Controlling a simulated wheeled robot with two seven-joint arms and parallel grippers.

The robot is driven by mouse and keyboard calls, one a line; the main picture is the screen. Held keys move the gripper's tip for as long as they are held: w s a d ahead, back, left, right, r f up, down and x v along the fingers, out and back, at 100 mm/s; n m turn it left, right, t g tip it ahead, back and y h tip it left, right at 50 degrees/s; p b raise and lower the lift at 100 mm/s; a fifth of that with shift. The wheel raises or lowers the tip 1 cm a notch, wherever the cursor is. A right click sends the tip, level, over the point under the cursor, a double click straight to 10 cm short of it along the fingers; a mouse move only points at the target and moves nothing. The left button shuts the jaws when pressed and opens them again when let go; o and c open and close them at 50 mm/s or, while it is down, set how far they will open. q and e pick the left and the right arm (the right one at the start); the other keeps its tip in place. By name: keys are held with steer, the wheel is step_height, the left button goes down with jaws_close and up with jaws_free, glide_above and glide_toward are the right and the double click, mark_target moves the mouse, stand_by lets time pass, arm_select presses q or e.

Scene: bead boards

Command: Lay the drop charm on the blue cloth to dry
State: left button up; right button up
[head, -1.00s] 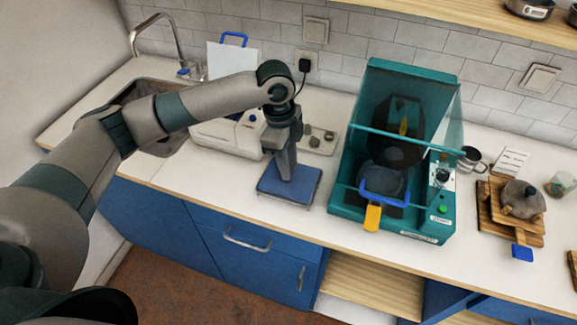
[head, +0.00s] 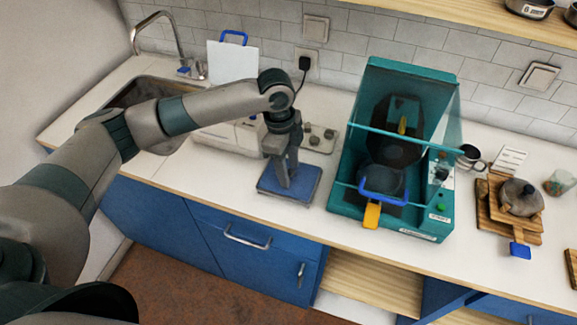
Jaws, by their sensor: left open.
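My right gripper is not in view.
A teal machine (head: 431,225) with a clear hood stands right of the cloth. A grey tray (head: 327,143) with small lumps lies behind the gripper. Wooden boards (head: 493,222) and a mug (head: 467,157) are farther right. A sink (head: 135,93) is at left.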

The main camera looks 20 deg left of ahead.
arm_select(q)
steer(key=shift+r, duration=0.1)
step_height(320, 180, up, 12)
steer(key=a+b, duration=0.1)
steer(key=b, duration=0.2)
steer(key=shift+a+b, duration=0.2)
steer(key=shift+b, duration=0.1)
stand_by(0.4)
